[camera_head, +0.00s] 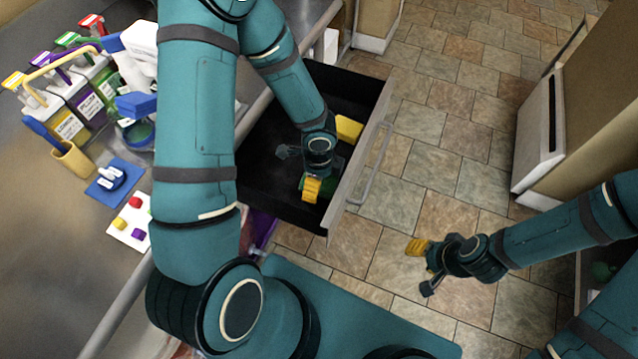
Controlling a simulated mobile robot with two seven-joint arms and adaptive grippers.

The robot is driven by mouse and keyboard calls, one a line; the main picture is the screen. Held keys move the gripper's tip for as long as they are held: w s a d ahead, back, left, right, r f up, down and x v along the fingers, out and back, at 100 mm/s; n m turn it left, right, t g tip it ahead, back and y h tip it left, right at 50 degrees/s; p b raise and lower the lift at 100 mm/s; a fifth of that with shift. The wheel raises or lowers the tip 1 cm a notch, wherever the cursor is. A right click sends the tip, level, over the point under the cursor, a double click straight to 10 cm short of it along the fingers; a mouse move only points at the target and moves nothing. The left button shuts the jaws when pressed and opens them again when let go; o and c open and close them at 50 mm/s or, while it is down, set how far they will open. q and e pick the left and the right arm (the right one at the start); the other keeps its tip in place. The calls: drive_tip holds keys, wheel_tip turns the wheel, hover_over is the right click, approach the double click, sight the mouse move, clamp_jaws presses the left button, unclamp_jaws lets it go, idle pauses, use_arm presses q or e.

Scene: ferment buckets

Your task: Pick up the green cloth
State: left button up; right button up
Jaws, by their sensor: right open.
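A green cloth (332,185) lies in the open black drawer, only a small part of it showing beside and under my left gripper. My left gripper (298,170) reaches down into the drawer, its yellow-tipped finger and its grey finger spread apart. It is right at the cloth; I cannot tell whether it touches it. My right gripper (424,268) hangs over the tiled floor, open and empty, away from the drawer.
A yellow item (348,128) lies in the drawer (262,150) near its front wall. The drawer handle (372,165) faces the floor. The floor (440,130) is clear.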

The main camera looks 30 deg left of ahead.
use_arm(q)
drive_tip(key=shift+f, duration=0.35)
drive_tip(key=c, duration=1)
drive_tip(key=shift+r, duration=0.15)
drive_tip(key=shift+c, duration=0.2)
